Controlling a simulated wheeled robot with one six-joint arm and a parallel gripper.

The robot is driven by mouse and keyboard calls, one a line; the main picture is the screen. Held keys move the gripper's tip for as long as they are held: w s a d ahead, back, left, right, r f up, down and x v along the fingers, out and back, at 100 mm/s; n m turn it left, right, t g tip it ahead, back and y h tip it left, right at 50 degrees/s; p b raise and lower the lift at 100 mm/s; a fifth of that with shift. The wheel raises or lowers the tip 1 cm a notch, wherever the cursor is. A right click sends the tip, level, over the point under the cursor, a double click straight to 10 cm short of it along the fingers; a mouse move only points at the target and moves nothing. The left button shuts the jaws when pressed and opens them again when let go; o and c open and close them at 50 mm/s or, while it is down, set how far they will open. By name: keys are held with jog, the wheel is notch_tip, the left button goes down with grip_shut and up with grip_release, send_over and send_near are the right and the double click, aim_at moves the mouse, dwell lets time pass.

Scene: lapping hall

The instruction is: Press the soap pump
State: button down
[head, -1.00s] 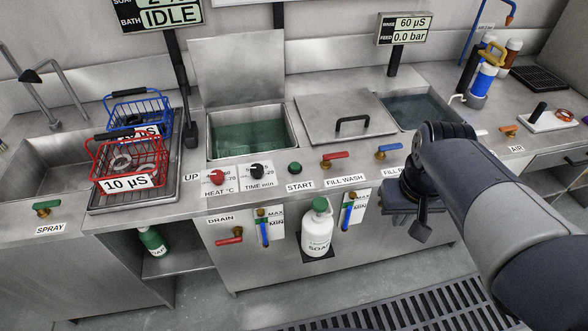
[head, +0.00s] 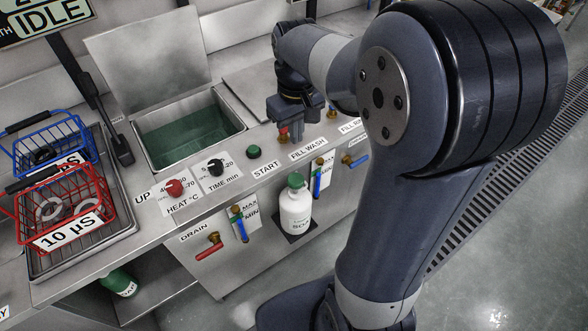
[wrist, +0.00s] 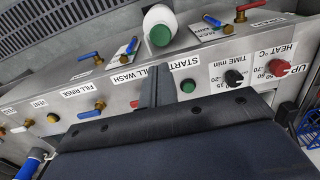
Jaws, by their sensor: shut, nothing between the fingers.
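The soap bottle (head: 295,213) is white with a green pump cap (head: 295,181). It stands upright on a small dark ledge on the bench front, below the FILL WASH label. My gripper (head: 290,137) is shut and empty, pointing down over the bench's front edge near the FILL WASH valve. It is above and behind the bottle, clear of the cap. In the wrist view the shut fingers (wrist: 157,72) show at the middle, and the green cap (wrist: 160,36) with part of the white bottle (wrist: 158,17) shows beyond them.
The START button (head: 254,152), red heat knob (head: 175,188) and black time knob (head: 215,167) lie left of my gripper. Blue-handled valves flank the bottle, one at left (head: 241,228). An open bath (head: 190,133) is behind; a red basket (head: 66,209) stands at left.

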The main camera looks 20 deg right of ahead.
aim_at(296, 179)
notch_tip(296, 179, down, 14)
dwell(0.5)
jog(key=shift+f+b, duration=0.1)
jog(key=shift+b, duration=0.2)
notch_tip(296, 179, down, 3)
jog(key=shift+s+r+b, duration=0.1)
jog(key=shift+r+b, duration=0.05)
jog(key=shift+b, duration=0.85)
jog(key=shift+r+p, duration=0.55)
jog(key=shift+p, duration=0.05)
notch_tip(296, 179, up, 13)
jog(key=p, duration=0.2)
jog(key=shift+r, duration=0.2)
